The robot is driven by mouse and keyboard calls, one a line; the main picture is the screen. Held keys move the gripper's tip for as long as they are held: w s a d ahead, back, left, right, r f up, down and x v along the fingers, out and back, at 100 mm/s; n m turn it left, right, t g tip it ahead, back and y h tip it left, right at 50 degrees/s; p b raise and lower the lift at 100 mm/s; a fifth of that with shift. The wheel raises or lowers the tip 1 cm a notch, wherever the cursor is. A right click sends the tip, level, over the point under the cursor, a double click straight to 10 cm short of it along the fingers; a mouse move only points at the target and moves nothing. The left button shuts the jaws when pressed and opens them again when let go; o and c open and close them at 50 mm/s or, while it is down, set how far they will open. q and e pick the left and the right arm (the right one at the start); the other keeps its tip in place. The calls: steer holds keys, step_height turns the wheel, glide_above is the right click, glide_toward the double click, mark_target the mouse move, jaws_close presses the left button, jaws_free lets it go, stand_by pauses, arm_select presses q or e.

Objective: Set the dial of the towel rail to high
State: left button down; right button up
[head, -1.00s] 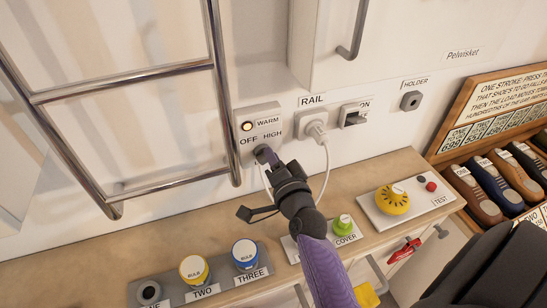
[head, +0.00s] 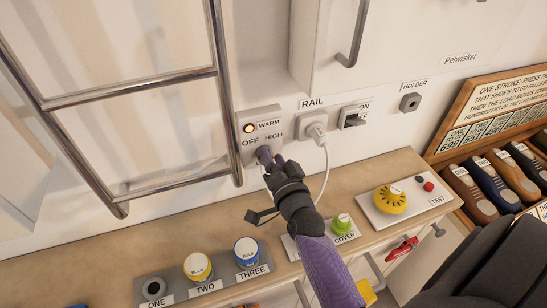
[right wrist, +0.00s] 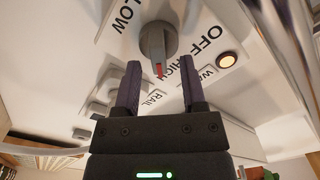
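The towel rail's dial (right wrist: 153,42) is a grey knob with a red pointer mark. In the right wrist view it sits just beyond my right gripper's fingertips, and the pointer is directed down the picture, beside the lettering HIGH. LOW and OFF are lettered around it. In the head view the dial is mostly hidden behind my right gripper (head: 272,160), below the lettering HIGH. The right gripper's two fingers (right wrist: 160,62) are spread, one on each side of the dial, with visible gaps to it. My left gripper is not in view.
The chrome towel rail (head: 221,90) stands close to the left of my right gripper. A plug (head: 316,128) with a white cord is at the right under RAIL. An amber lamp (head: 249,128) glows beside WARM.

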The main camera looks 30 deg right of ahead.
steer(key=v, duration=1)
steer(key=shift+p, duration=0.4)
